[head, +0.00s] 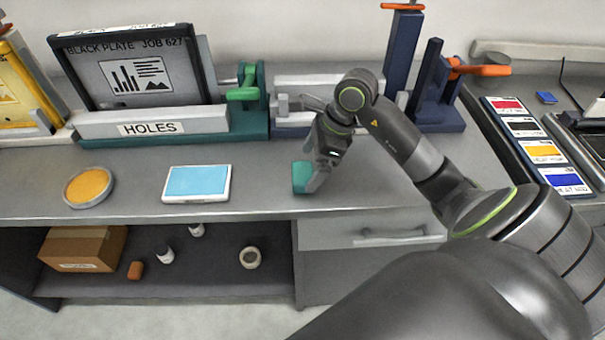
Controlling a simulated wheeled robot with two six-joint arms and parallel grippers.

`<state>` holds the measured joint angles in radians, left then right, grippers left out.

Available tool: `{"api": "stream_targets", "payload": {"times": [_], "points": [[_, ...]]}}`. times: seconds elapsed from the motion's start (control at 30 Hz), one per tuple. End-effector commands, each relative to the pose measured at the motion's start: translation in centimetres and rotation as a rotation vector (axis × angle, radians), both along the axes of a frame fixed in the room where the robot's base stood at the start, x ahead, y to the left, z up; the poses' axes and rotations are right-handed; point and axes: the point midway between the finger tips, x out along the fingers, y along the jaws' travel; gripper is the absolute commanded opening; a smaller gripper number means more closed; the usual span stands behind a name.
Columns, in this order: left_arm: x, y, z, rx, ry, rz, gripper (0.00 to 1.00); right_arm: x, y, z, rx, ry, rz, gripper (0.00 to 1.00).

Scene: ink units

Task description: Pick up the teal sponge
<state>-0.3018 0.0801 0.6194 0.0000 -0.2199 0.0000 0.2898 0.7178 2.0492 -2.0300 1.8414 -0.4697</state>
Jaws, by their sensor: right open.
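The teal sponge (301,178) is a small block on the grey bench top, near the front edge and right of the blue pad. My right gripper (314,172) reaches down over it, with a finger beside the sponge's right side. The gripper is open. The fingers partly cover the sponge, and I cannot tell whether they touch it. My left gripper is not in view.
A blue pad in a white tray (197,183) and a round orange dish (89,187) stand to the left. Behind are a plate holder labelled HOLES (150,127) and a navy clamp (430,95). The shelf below holds a cardboard box (82,249).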

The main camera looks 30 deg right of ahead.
Motion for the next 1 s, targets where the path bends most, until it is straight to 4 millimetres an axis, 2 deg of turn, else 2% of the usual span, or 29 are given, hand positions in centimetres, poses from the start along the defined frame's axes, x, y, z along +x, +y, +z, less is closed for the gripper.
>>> {"api": "stream_targets", "payload": {"times": [0.1, 0.3, 0.6, 0.9, 1.0], "points": [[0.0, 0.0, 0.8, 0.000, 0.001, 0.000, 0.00, 0.5, 0.7, -1.0, 0.006, 0.004, 0.000, 0.94], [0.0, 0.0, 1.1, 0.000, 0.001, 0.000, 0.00, 0.9, 1.2, -3.0, 0.003, 0.002, 0.000, 0.94], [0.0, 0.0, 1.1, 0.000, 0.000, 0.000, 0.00, 1.0, 1.3, -3.4, 0.000, 0.000, 0.000, 0.94], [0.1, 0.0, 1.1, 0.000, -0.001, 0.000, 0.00, 1.0, 1.3, -3.3, 0.000, 0.000, 0.000, 0.56], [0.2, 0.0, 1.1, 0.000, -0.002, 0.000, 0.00, 1.0, 1.3, -3.3, 0.000, 0.000, 0.000, 0.46]]}}
